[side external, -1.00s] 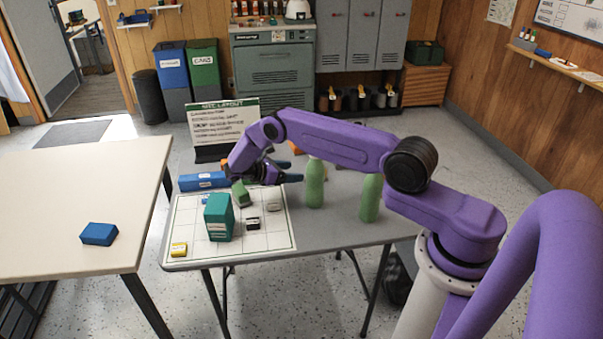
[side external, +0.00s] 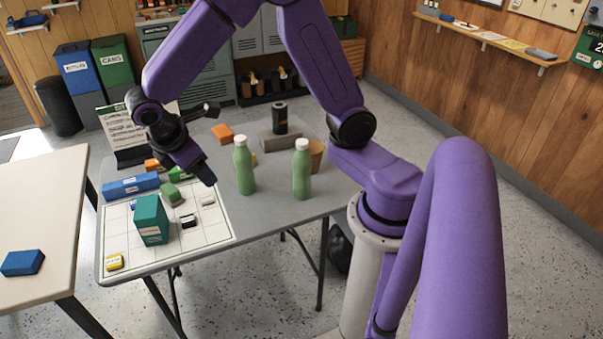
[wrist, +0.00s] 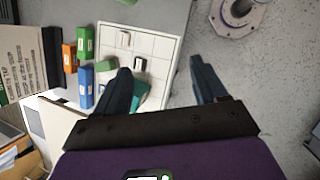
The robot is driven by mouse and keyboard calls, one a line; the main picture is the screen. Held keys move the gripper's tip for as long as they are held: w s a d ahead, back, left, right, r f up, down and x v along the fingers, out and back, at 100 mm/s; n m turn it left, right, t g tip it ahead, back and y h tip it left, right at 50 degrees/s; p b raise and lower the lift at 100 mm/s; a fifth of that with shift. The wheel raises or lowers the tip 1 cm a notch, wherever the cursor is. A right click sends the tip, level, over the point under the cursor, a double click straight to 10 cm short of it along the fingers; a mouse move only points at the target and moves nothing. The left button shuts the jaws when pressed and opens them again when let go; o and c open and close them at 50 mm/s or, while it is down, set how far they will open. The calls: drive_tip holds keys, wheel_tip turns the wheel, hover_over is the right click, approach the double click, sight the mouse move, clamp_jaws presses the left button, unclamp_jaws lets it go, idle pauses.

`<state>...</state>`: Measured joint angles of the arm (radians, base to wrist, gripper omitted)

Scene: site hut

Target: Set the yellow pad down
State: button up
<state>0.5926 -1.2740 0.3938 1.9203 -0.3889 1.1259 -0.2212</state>
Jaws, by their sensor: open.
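A small yellow block with a dark label (side external: 114,262), the likely yellow pad, lies flat on the near left corner of the white grid mat (side external: 205,238). My gripper (side external: 207,178) is raised above the far right part of the mat, away from the yellow block. In the wrist view my gripper (wrist: 160,66) has its two fingers wide apart with nothing between them. The yellow block does not show in the wrist view.
On the mat stand a tall teal box (side external: 150,220), a green block (side external: 171,194), a black-and-white block (side external: 188,221) and a pale block (side external: 207,201). A long blue box (side external: 131,186) lies at the mat's back edge. Two green bottles (side external: 245,168) (side external: 302,170) stand to the right.

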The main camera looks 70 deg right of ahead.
drive_tip(key=s+r+y, duration=0.1)
drive_tip(key=s+y, duration=0.1)
drive_tip(key=s, duration=0.9)
drive_tip(key=s+d+r+y, duration=0.1)
drive_tip(key=s+r+y, duration=0.1)
drive_tip(key=s, duration=0.9)
drive_tip(key=shift+s+r+y, duration=0.2)
drive_tip(key=shift+s+y, duration=0.1)
drive_tip(key=shift+y, duration=0.4)
